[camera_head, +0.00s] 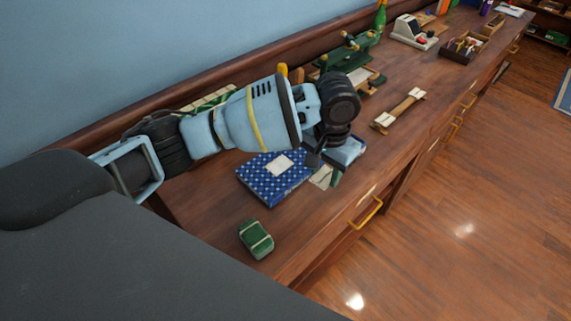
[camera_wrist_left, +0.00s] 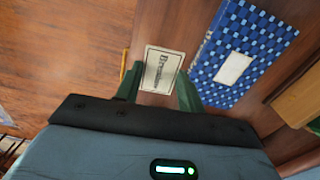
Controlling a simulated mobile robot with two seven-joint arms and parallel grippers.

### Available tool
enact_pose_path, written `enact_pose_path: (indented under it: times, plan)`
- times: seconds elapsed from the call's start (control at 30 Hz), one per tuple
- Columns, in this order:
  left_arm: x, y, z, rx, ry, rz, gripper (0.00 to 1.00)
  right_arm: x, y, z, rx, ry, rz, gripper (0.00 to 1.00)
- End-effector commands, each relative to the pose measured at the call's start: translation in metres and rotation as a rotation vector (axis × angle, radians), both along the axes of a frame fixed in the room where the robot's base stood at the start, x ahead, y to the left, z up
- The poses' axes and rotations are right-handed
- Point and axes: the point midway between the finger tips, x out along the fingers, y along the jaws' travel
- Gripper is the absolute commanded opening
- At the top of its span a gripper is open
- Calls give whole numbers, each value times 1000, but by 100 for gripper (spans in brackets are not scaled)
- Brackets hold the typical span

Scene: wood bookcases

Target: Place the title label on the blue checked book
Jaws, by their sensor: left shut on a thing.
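The blue checked book (camera_head: 257,184) lies flat on the wooden counter, with a blank pale panel on its cover. In the left wrist view the book (camera_wrist_left: 212,76) is to the right of my left gripper. The title label (camera_wrist_left: 163,68), a cream card with a dark border and printed lettering, is between the green fingers of my left gripper (camera_wrist_left: 159,90), which is shut on it. In the head view the label (camera_head: 321,178) shows partly below my left gripper (camera_head: 325,170), just right of the book and apart from its panel. My right gripper is out of view.
A green banded block (camera_head: 256,239) lies near the front of the counter (camera_head: 205,210). A green machine (camera_head: 350,62), a wooden piece with pale ends (camera_head: 400,110) and a white device (camera_head: 411,32) stand farther along. Bare counter lies around the book's near side.

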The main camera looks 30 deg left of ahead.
Motion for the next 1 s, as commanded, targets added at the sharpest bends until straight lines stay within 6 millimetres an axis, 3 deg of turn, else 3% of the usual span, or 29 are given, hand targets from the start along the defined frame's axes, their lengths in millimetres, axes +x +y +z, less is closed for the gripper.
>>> enact_pose_path:
  times: [0.03,0.2,0.47,1.0]
  plan:
    - [8,-9,-12,0,8,-21,18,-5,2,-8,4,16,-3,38]
    - [22,-22,-19,6,3,-66,18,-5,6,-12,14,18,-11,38]
    - [25,-19,-17,8,-1,-74,18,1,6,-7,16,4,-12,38]
    - [35,94,-28,10,-1,-69,18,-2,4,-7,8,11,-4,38]
